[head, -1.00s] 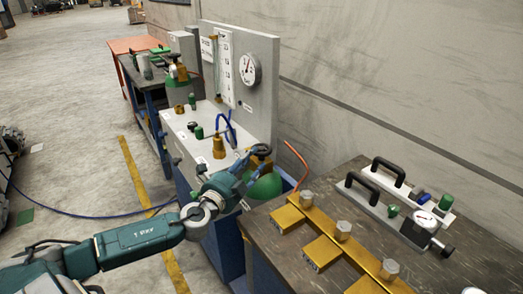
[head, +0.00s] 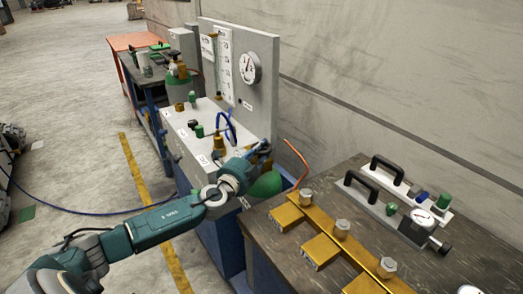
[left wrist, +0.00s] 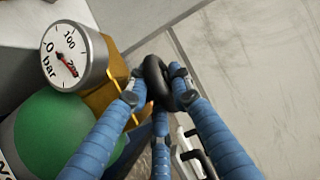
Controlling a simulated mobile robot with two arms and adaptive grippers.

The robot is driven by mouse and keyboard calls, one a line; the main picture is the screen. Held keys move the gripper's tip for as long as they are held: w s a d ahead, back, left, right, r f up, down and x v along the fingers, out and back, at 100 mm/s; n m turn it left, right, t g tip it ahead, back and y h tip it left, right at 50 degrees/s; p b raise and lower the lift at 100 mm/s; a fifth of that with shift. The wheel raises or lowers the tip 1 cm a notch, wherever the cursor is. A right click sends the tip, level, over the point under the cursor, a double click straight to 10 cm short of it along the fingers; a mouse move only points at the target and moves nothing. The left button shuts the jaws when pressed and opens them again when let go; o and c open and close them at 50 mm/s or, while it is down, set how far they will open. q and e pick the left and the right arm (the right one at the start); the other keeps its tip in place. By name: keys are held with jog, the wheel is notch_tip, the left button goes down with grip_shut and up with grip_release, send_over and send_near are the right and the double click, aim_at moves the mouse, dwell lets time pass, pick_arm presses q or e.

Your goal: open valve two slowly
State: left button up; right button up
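My left gripper (head: 262,149) reaches in from the left at the gas cylinder by the bench's near end. In the left wrist view its blue fingers (left wrist: 158,88) stand around a black handwheel (left wrist: 156,72), with fingertips at its sides. I cannot tell whether they press on it. The green cylinder top (head: 264,186) lies under the gripper, which hides most of the valve in the head view. No number is readable on this valve. My right gripper is out of view.
A grey panel with a dial (head: 250,68) stands behind the white bench (head: 184,136). A dark table (head: 318,196) at right carries a brass manifold (head: 344,232). An orange hose (head: 296,158) rises between them. Open floor lies at left.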

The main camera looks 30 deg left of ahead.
pick_arm(q)
grip_shut()
jog(key=shift+d+r+n+y+p, duration=0.1)
jog(key=shift+r+n+y+p, duration=0.1)
jog(key=shift+n+y+p, duration=0.8)
jog(key=shift+f+n+g+y, duration=0.15)
jog(key=shift+n+g+y, duration=0.2)
jog(key=shift+y, duration=0.55)
jog(key=n+g+y, duration=0.1)
jog(key=n+y, duration=0.1)
jog(key=y, duration=0.1)
jog(key=shift+f+g+b, duration=0.2)
jog(key=shift+g+b, duration=0.15)
jog(key=shift+r+n+g+y, duration=0.1)
jog(key=shift+n+g+y, duration=0.3)
jog(key=shift+y, duration=0.3)
jog(key=o, duration=0.9)
grip_release()
jog(key=shift+c, duration=0.2)
jog(key=shift+s, duration=0.1)
